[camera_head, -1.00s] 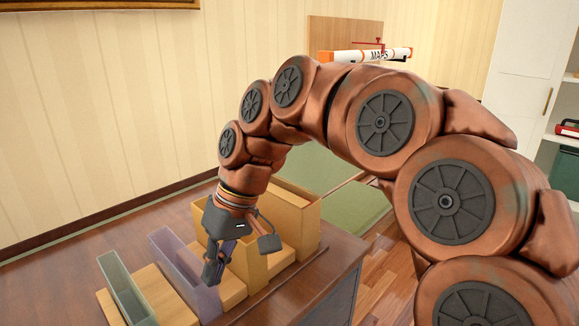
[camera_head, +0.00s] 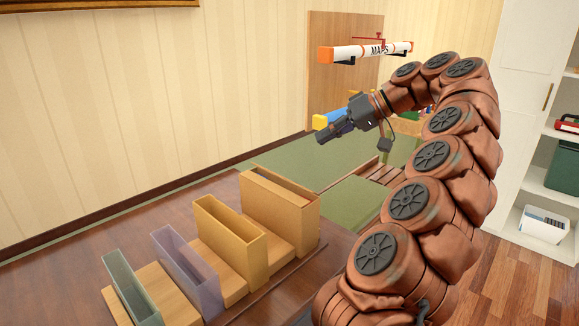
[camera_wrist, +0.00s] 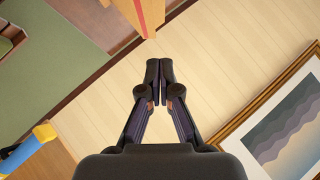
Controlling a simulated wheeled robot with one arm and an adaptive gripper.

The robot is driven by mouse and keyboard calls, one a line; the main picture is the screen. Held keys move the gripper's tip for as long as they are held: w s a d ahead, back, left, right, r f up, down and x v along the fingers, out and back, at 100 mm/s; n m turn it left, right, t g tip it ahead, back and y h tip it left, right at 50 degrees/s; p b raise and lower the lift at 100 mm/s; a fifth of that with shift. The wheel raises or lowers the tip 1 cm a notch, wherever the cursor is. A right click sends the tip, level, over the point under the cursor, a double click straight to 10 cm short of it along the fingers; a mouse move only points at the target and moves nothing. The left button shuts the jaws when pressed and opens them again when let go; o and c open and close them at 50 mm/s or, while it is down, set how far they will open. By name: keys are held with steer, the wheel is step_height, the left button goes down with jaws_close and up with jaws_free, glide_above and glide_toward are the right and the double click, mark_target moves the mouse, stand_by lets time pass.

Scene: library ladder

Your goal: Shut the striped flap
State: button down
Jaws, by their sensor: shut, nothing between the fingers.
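I cannot make out a clear striped flap in either view. In the wrist view, a wooden piece with a red stripe (camera_wrist: 148,14) sits at the top, beyond my fingertips; I cannot tell whether it is the flap. My gripper (camera_head: 323,137) is raised in the middle of the head view, pointing left, above the green floor. In the wrist view my gripper's fingers (camera_wrist: 160,68) meet at the tips, with nothing between them. It appears apart from everything around it.
Wooden boxes (camera_head: 213,228) and a purple translucent box (camera_head: 186,270) stand on the dark table (camera_head: 75,290). A map tube (camera_head: 350,51) hangs near a wooden panel (camera_head: 330,85). A blue and yellow piece (camera_wrist: 40,138) is at lower left. A framed picture (camera_wrist: 285,125) is at right.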

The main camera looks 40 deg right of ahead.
steer(key=shift+s+f+p+x, duration=0.3)
steer(key=shift+f+p+x, duration=0.05)
steer(key=shift+x, duration=1.65)
steer(key=shift+s+f+p+x, duration=0.3)
steer(key=shift+s+f+x, duration=0.05)
steer(key=shift+x, duration=1.6)
steer(key=shift+s+f+p+x, duration=0.3)
steer(key=shift+p+x, duration=0.05)
steer(key=shift+x, duration=1.65)
